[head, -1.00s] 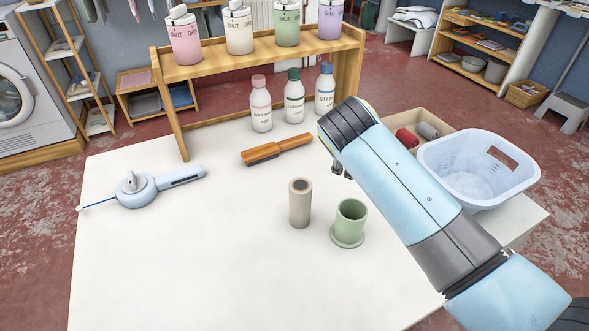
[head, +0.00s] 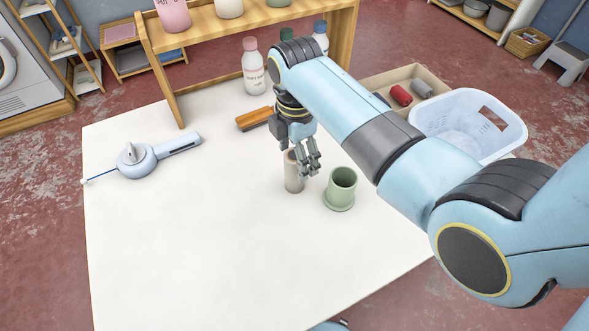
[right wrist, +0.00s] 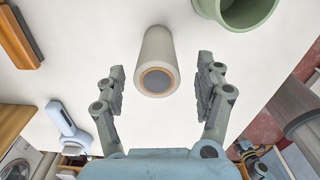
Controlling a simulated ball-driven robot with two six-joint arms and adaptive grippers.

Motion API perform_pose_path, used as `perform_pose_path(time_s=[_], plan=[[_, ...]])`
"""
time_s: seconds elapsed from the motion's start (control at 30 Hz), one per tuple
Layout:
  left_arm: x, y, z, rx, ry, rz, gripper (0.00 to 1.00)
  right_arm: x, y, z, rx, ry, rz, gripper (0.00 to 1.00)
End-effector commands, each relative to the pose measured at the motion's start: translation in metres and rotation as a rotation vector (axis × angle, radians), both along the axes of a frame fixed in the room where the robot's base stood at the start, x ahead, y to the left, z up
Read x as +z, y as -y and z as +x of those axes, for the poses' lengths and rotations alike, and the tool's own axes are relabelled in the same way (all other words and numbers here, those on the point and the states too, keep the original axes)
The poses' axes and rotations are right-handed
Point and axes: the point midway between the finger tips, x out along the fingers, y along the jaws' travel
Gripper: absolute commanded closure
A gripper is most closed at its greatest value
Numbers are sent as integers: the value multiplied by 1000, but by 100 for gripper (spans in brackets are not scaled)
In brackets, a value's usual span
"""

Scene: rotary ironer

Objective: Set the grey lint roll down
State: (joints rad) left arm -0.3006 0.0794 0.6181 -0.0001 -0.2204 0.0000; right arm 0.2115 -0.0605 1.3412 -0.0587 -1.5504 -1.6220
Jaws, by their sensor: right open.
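A grey-beige lint roll (head: 293,178) stands upright on the white table, just left of a green flanged cup (head: 341,188). My right gripper (head: 303,163) is at the upper part of the roll in the head view and partly hides it. In the right wrist view the roll (right wrist: 157,50) lies between the two spread fingers of my right gripper (right wrist: 160,76), with clear gaps on both sides. The roll's end with its dark core faces that camera. My left gripper is not in view.
An orange-brown brush (head: 254,119) lies behind the roll, and a blue tool (head: 150,158) lies at left. At right are an open box (head: 405,76) with red and dark grey rolls and a light-blue basket (head: 465,125). Bottles stand behind. The table's front is clear.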

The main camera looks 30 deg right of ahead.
Motion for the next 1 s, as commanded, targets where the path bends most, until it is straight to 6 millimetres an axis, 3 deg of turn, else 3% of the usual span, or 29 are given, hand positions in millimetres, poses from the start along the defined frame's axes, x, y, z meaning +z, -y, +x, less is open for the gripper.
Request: perform_pose_path(time_s=[0.23, 0.53, 1.0], plan=[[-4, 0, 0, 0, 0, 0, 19, -38, -3, 3, 0, -2, 0, 29], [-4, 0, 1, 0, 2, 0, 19, -44, -4, 3, -1, 0, 0, 29], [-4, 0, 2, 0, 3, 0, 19, -44, -3, 3, -1, 0, -1, 90]])
